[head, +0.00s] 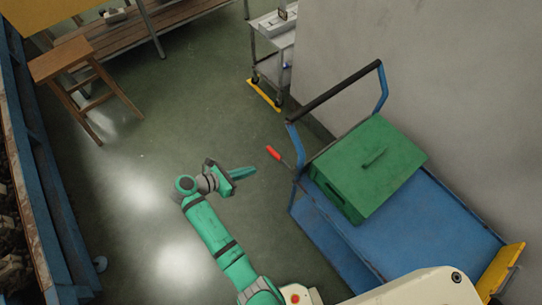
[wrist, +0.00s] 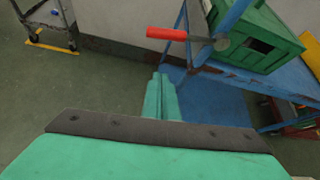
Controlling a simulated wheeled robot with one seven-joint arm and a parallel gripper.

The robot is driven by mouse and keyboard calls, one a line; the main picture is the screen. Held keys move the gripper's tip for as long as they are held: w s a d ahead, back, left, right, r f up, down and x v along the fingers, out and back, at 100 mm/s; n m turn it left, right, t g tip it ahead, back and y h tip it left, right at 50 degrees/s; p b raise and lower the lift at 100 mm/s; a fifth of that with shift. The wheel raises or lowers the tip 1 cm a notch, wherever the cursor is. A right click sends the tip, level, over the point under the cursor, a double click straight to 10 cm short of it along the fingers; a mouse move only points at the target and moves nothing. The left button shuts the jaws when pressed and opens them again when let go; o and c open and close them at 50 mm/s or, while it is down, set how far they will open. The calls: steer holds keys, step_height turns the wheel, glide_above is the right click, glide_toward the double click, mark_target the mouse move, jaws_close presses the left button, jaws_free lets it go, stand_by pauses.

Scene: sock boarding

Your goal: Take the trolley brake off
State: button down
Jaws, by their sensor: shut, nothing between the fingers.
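The blue trolley (head: 440,225) stands at the right in the head view, along the wall, with a blue push frame and a dark handle bar (head: 335,91). A brake lever with a red grip (head: 273,152) sticks out from its handle end toward my gripper. In the wrist view the red grip (wrist: 166,33) lies level at the top, joined to a round grey pivot on the blue frame. My gripper (head: 254,170) is shut and empty, a little below and left of the red grip in the head view. Its closed fingers (wrist: 160,82) point toward the trolley, apart from the lever.
A green box (head: 370,165) sits on the trolley. A grey cart (head: 272,45) with a yellow foot bar stands beyond, near the wall. A wooden stool (head: 85,80) and bench are at upper left, blue racking (head: 50,215) at the left edge. The floor between is clear.

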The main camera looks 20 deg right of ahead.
mark_target(281, 160)
steer(key=w+d, duration=0.3)
steer(key=d, duration=0.5)
steer(key=shift+w+d+f, duration=0.2)
steer(key=shift+f, duration=0.2)
